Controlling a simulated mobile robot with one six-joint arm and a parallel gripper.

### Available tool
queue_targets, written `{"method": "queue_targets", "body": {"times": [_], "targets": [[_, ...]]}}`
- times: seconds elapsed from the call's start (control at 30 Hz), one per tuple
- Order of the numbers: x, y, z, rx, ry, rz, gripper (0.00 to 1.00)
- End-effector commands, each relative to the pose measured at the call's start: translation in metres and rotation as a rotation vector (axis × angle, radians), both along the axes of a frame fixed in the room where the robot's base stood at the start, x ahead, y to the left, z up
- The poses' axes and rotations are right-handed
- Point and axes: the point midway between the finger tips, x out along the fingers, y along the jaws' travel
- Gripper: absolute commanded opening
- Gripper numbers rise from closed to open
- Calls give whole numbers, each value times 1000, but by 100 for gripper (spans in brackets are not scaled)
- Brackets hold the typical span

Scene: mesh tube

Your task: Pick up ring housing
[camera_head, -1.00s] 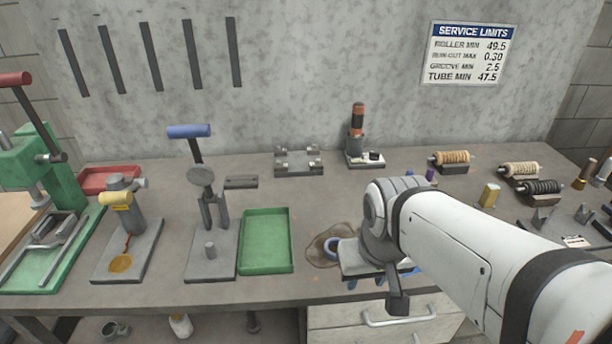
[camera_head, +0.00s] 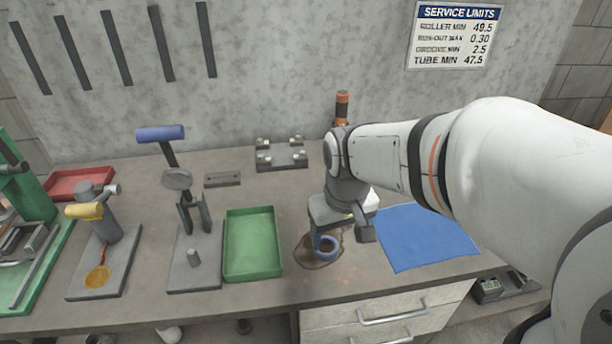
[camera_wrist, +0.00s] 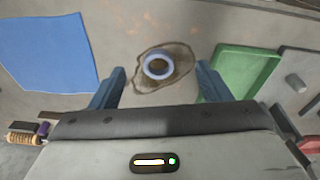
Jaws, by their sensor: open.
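The ring housing (camera_head: 326,247) is a small blue ring with a dark centre. It lies on a brown stain on the bench, between the green tray and the blue cloth. In the wrist view the ring housing (camera_wrist: 158,66) shows whole, with nothing over it. My gripper (camera_wrist: 159,80) has its two blue fingers wide apart, one on each side of the ring in that view, with nothing between them. In the head view my gripper (camera_head: 322,238) is just above and behind the ring, and the arm hides part of the bench. I see no contact with the ring.
The green tray (camera_head: 231,268) lies left of the ring and the blue cloth (camera_head: 430,240) right of it. A grey press with a blue handle (camera_head: 160,133) stands further left. A grey fixture (camera_head: 281,156) and an orange-topped post (camera_head: 342,105) stand at the back.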

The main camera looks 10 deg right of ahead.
Motion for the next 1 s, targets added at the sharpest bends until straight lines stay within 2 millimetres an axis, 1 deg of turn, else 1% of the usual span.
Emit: {"method": "queue_targets", "body": {"times": [0.03,0.07,0.1,0.2,0.3,0.4,0.57,0.77,0.9,1.0], "targets": [[15,0,-6,-4,29,33,75],[23,0,-10,-6,41,54,77],[34,0,-14,-8,56,82,77],[56,1,-27,-12,90,143,77],[71,1,-38,-12,114,187,77],[79,1,-45,-12,128,213,77],[82,1,-60,-12,135,226,77],[79,1,-82,-12,135,225,77],[72,0,-103,-12,138,225,77],[73,0,-117,-12,135,225,77]]}}
